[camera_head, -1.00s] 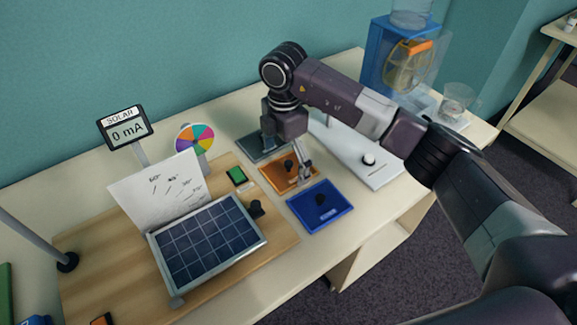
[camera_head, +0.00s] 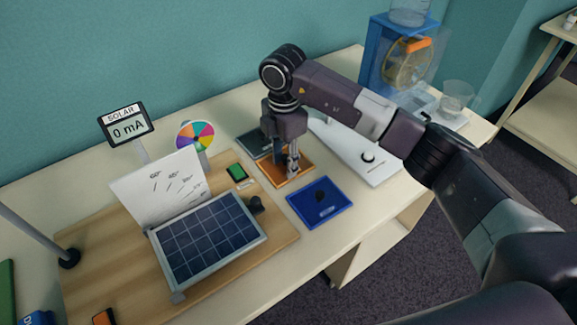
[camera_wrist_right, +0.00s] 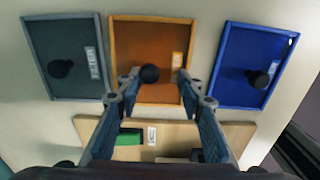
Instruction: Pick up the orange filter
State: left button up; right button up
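The orange filter (camera_head: 302,168) is a flat orange-framed panel with a black knob, lying on the table between a grey filter and a blue filter. It also shows at the top middle of the right wrist view (camera_wrist_right: 150,38). My right gripper (camera_head: 293,168) is over it, pointing down and partly hiding it. In the right wrist view my right gripper (camera_wrist_right: 156,76) is open, with its fingertips either side of the black knob (camera_wrist_right: 149,73), which lies nearer the left finger. I cannot tell whether they touch. My left gripper is not in view.
The blue filter (camera_head: 332,208) and grey filter (camera_head: 247,143) lie close on either side. A solar panel (camera_head: 208,240) on a wooden board is to the left. A white device with a dial (camera_head: 385,165) and a blue fan unit (camera_head: 376,62) stand to the right.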

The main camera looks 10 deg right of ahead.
jog(key=shift+f, duration=0.3)
grip_shut()
jog(key=shift+r, duration=0.15)
